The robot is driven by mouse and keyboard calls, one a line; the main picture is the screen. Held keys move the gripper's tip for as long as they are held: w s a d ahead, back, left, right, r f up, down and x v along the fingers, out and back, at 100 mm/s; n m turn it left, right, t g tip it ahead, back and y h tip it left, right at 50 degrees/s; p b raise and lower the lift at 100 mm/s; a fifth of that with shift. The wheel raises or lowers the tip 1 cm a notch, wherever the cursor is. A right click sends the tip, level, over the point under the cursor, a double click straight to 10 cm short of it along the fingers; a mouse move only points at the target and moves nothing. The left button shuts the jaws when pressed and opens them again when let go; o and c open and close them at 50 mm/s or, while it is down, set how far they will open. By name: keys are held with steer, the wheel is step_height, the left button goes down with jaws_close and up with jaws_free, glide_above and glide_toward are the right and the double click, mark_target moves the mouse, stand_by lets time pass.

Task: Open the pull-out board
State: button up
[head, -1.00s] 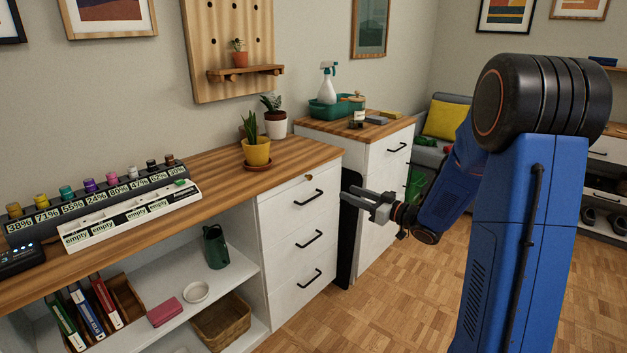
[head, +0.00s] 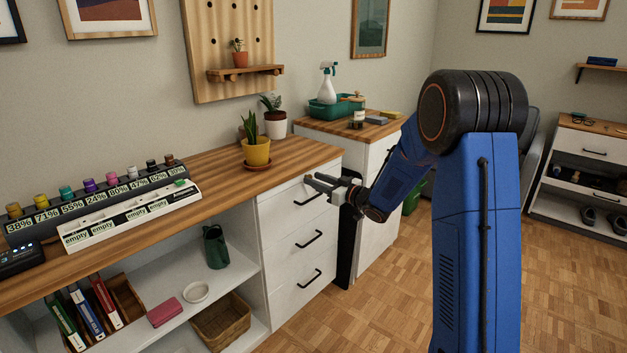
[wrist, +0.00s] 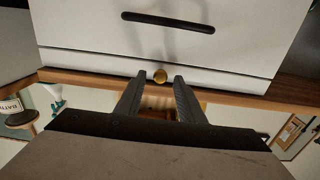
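The pull-out board's white front (head: 275,193) is a narrow strip under the wooden desktop, above the top drawer. It lies flush with the cabinet. In the upside-down wrist view the board front (wrist: 85,63) carries a small round brass knob (wrist: 160,76). My gripper (head: 309,181) is raised in front of the strip and hides the knob in the head view. In the wrist view my gripper (wrist: 160,80) is open, with the knob between the fingertips in the picture. The fingers are not closed on it; I cannot tell the remaining depth.
The top drawer (wrist: 80,25) has a black bar handle (wrist: 168,22) close to the knob. The desktop (head: 215,180) above holds a yellow plant pot (head: 256,152). A second cabinet (head: 380,165) stands beyond the desk.

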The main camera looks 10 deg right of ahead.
steer(key=shift+x, duration=0.8)
